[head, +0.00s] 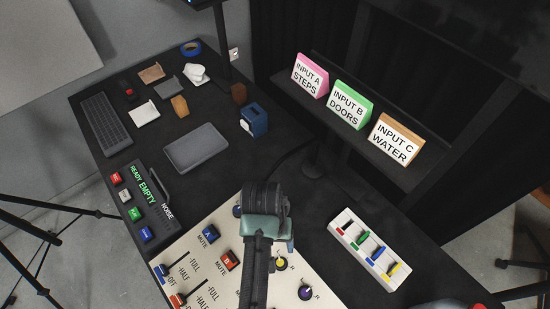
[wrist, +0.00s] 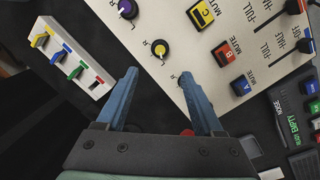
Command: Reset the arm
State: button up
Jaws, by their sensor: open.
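My arm reaches up from the bottom middle of the head view, over a cream control panel (head: 213,264). My gripper shows in the wrist view (wrist: 157,84) with its two blue fingers spread apart and nothing between them. I cannot tell how far the fingertips are from the panel.
A white slider box (head: 370,250) stands right of the panel. At left are a button box (head: 140,205), a keyboard (head: 106,124) and a grey tablet (head: 196,149). A blue box (head: 254,119) stands at the back. Three signs, including INPUT B (head: 348,104), line a dark shelf.

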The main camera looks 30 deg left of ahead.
jog(key=shift+r, duration=0.45)
